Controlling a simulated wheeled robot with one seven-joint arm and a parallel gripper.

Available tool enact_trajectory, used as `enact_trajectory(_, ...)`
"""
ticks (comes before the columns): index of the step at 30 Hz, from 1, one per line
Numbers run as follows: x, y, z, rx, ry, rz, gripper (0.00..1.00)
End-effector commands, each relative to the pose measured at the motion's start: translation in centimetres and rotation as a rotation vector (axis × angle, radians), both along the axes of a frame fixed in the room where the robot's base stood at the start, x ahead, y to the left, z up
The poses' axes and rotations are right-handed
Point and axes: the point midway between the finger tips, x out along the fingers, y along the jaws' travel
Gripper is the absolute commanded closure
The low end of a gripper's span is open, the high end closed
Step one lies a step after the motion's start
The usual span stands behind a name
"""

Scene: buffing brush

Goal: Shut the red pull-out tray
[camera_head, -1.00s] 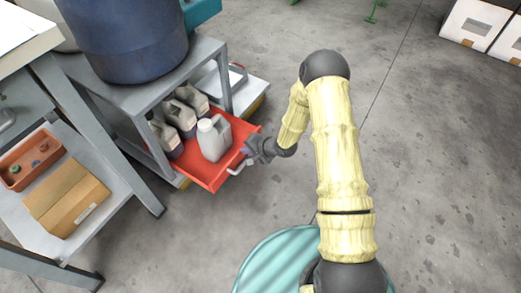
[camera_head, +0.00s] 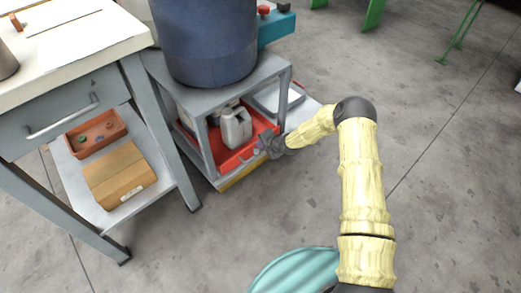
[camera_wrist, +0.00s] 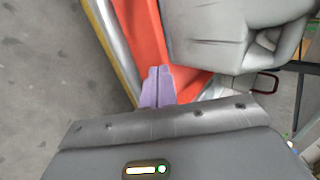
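The red pull-out tray (camera_head: 229,161) sits mostly inside the grey metal stand (camera_head: 213,101), with its front part showing at the stand's open side. A grey jug (camera_head: 235,128) stands upright in the tray near its front; other jugs behind it are largely hidden. My gripper (camera_head: 264,149) is at the tray's front edge. In the wrist view the two purple fingertips (camera_wrist: 158,87) lie together with nothing seen between them, against or just over the red tray (camera_wrist: 143,38). The grey jug (camera_wrist: 238,38) is close beside them. I cannot make out the tray's handle clearly.
A blue drum (camera_head: 208,40) stands on top of the stand. A workbench (camera_head: 82,48) is at left, with a cardboard box (camera_head: 120,175) and an orange bin (camera_head: 97,135) on its lower shelf.

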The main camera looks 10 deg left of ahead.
Motion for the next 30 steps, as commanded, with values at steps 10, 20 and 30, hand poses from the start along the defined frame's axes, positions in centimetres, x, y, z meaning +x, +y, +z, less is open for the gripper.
enact_trajectory(10, 0.9, 0.8, 0.0, -0.001, -0.002, -0.006, 1.00)
enact_trajectory(20, 0.8, 1.2, 0.1, 0.003, -0.004, -0.002, 1.00)
enact_trajectory(30, 0.1, 0.2, 1.9, 0.002, -0.001, -0.001, 1.00)
